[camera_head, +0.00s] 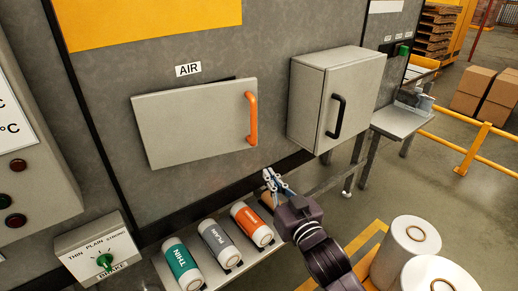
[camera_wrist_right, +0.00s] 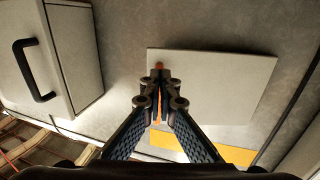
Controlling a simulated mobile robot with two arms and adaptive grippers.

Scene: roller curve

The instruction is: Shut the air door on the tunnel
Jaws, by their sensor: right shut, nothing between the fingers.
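The air door (camera_head: 190,125) is a flat grey panel below the AIR label (camera_head: 188,69) on the tunnel wall. A dark strip shows behind its top right edge, so it looks slightly ajar, hinge side left. Its orange upright handle (camera_head: 251,118) is on the right side. My right gripper (camera_head: 268,176) is shut and empty, below and a little right of the handle, apart from it. In the right wrist view the shut fingertips (camera_wrist_right: 161,78) cover part of the handle (camera_wrist_right: 158,66) on the door panel (camera_wrist_right: 220,85). My left gripper is not in view.
A grey cabinet (camera_head: 318,100) with a black handle juts out to the right of the door. Three labelled rolls, including an orange one (camera_head: 252,224), lie on a shelf below. White rolls (camera_head: 411,240) stand at lower right. A brake knob box (camera_head: 97,252) is at lower left.

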